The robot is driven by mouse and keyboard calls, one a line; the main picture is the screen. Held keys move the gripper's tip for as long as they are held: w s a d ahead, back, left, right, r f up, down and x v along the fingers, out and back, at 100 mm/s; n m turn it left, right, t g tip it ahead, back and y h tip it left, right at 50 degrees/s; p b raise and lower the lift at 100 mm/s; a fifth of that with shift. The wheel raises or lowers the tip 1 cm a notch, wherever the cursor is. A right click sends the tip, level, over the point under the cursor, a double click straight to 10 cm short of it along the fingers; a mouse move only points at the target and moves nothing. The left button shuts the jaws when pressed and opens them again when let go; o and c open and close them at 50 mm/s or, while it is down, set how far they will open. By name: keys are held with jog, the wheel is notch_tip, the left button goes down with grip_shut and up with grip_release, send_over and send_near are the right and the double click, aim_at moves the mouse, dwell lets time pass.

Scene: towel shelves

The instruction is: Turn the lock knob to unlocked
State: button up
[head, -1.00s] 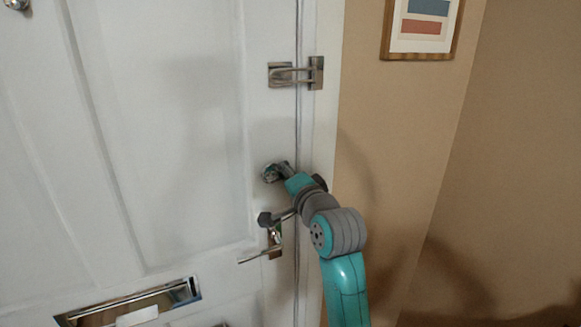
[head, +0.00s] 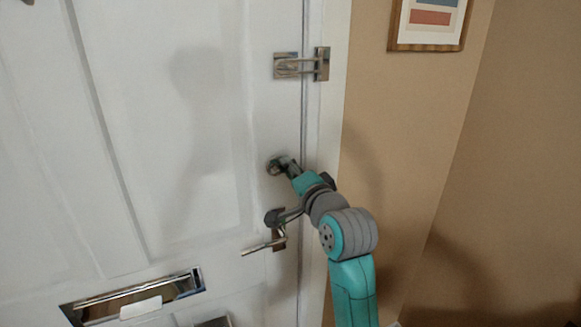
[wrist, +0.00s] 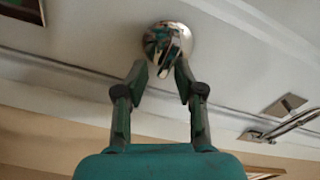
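The lock knob (head: 277,166) is a round shiny metal fitting near the right edge of the white door. In the wrist view the knob (wrist: 168,45) shows a round chrome plate with a turn piece projecting from it. My gripper (head: 291,168) is at the knob, reaching in from the lower right. In the wrist view its two dark fingers (wrist: 161,68) are partly spread, one tip on each side of the turn piece. A gap shows between the tips. Whether either tip touches the knob is unclear.
A lever handle (head: 263,247) is just below the knob, close to my arm. A metal swing-bar latch (head: 300,65) is above, across the door edge. A letter slot (head: 135,297) is lower left. A tan wall with a framed picture (head: 430,25) is on the right.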

jog(key=v, duration=1.1)
dwell(0.9)
jog(key=shift+d, duration=0.15)
jog(key=v, duration=0.7)
dwell(0.3)
jog(key=shift+r, duration=0.1)
